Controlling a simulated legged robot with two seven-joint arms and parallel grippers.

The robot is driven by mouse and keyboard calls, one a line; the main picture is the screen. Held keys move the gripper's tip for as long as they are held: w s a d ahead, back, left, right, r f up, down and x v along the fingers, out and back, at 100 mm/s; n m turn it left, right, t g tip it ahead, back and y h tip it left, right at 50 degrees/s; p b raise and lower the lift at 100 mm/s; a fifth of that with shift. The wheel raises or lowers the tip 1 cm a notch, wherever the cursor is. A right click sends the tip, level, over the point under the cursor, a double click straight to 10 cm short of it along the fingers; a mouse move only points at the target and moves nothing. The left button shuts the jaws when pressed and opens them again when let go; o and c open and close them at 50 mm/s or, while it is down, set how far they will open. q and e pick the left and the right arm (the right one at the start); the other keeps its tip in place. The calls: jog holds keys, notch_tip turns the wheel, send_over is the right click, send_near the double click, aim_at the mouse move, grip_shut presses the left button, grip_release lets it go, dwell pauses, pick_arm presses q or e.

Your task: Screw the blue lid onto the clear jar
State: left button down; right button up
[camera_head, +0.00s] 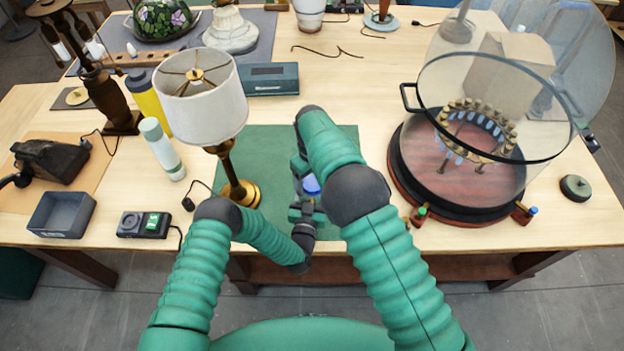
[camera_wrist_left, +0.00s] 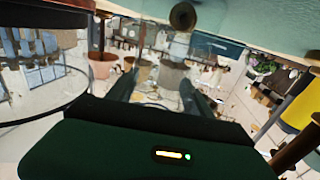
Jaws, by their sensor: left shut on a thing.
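The blue lid (camera_head: 311,185) shows as a small blue patch over the green mat, between my two grippers and partly covered by my right arm. My left gripper (camera_head: 306,212) is just below it in the head view, shut on a clear thing that looks like the jar. In the left wrist view, the clear jar (camera_wrist_left: 165,45) is a see-through shape between the fingers of my left gripper (camera_wrist_left: 163,88). My right gripper (camera_head: 299,168) is at the lid's upper side, mostly hidden by its own forearm, so its jaws do not show clearly. Whether lid and jar touch cannot be told.
A brass lamp (camera_head: 236,180) with a white shade stands close on the left. A round wooden stand (camera_head: 400,185) with a clear cover is on the right. A green mat (camera_head: 270,145) lies beneath the grippers. A grey tray (camera_head: 62,214) and a meter (camera_head: 145,224) sit front left.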

jog(key=shift+d, duration=0.1)
jog(key=shift+r, duration=2.3)
jog(key=shift+c, duration=0.3)
